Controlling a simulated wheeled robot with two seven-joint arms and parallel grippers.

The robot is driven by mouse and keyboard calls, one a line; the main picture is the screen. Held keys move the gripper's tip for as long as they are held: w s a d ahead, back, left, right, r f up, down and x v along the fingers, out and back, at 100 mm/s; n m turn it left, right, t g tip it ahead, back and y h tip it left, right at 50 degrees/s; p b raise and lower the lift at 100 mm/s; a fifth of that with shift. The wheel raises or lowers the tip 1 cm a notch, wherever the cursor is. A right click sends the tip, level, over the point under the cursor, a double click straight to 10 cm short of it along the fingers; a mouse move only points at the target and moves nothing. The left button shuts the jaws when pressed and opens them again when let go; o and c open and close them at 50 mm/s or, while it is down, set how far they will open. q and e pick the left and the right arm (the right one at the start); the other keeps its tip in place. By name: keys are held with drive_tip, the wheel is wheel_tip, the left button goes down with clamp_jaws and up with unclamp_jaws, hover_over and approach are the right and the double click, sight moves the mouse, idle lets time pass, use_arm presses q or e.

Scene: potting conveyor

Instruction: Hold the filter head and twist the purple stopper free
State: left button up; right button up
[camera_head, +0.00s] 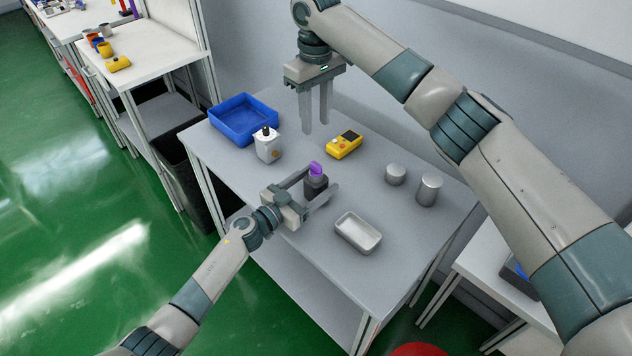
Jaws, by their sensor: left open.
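The filter head (315,187), a small dark block, stands on the grey table with the purple stopper (316,169) in its top. My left gripper (323,178) reaches in low from the left. Its open fingers lie on either side of the filter head, one behind it and one in front. I cannot tell whether either finger touches it. My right gripper (315,128) hangs over the back of the table, fingers down, open and empty. It is above and behind the stopper, clear of it.
Around the table (270,238) are a blue bin (236,134), a white bottle (267,152), a yellow meter (344,147), two metal cylinders (396,174) (429,189) and a shallow tray (341,231). The wall runs behind the table. Front-right table surface is clear.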

use_arm(q)
drive_tip(key=v, duration=1.2)
idle(0.6)
